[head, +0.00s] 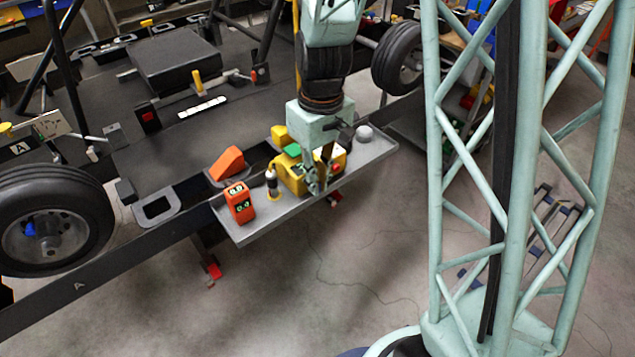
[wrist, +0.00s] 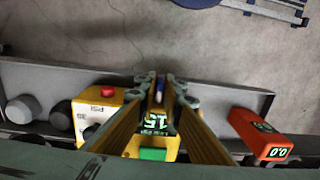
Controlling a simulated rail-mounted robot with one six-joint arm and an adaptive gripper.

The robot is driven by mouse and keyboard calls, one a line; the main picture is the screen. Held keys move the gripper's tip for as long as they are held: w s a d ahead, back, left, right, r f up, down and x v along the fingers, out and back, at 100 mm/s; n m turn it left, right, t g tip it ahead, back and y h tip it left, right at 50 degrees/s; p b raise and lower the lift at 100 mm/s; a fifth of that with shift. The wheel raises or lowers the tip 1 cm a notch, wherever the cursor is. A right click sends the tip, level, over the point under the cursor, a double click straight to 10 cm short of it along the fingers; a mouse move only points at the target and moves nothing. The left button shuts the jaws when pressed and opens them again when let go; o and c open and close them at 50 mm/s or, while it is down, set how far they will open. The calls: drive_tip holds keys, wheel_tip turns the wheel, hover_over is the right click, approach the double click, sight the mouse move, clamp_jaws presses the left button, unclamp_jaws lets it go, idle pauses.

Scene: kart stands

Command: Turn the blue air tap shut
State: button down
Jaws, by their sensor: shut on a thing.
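My gripper (head: 319,184) reaches down over the yellow device (head: 290,180) on the grey tray. In the wrist view my gripper (wrist: 160,84) has its fingertips close together on a small blue piece (wrist: 158,96), which I take to be the blue air tap. Only a sliver of it shows; the fingers hide the rest, and its turn angle cannot be told. In the head view the tap is hidden behind the fingers.
An orange meter (head: 240,203) with lit digits stands on the tray (head: 262,231), left of the yellow device. An orange wedge (head: 227,163) is behind. A grey knob (head: 364,132) is at the tray's right end.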

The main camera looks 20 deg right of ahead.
drive_tip(key=shift+w+d+f+g+y+b, duration=0.1)
drive_tip(key=shift+g+y+b, duration=0.15)
drive_tip(key=shift+y+b, duration=0.5)
drive_tip(key=shift+d+g+y+b, duration=0.1)
drive_tip(key=shift+g+y+b, duration=0.25)
drive_tip(key=shift+y, duration=0.6)
drive_tip(key=shift+y+b, duration=0.45)
drive_tip(key=shift+y, duration=0.25)
drive_tip(key=shift+d+f+g+y, duration=0.1)
drive_tip(key=shift+g+y, duration=0.35)
drive_tip(key=shift+y, duration=0.9)
drive_tip(key=shift+d+f+g+y, duration=0.1)
drive_tip(key=shift+g+y, duration=0.35)
drive_tip(key=shift+y, duration=0.9)
drive_tip(key=shift+g+y, duration=0.3)
drive_tip(key=shift+y, duration=0.2)
drive_tip(key=c, duration=2.7)
unclamp_jaws()
drive_tip(key=shift+c, duration=0.2)
drive_tip(key=shift+r, duration=0.15)
drive_tip(key=shift+v, duration=3.9)
drive_tip(key=shift+o, duration=0.3)
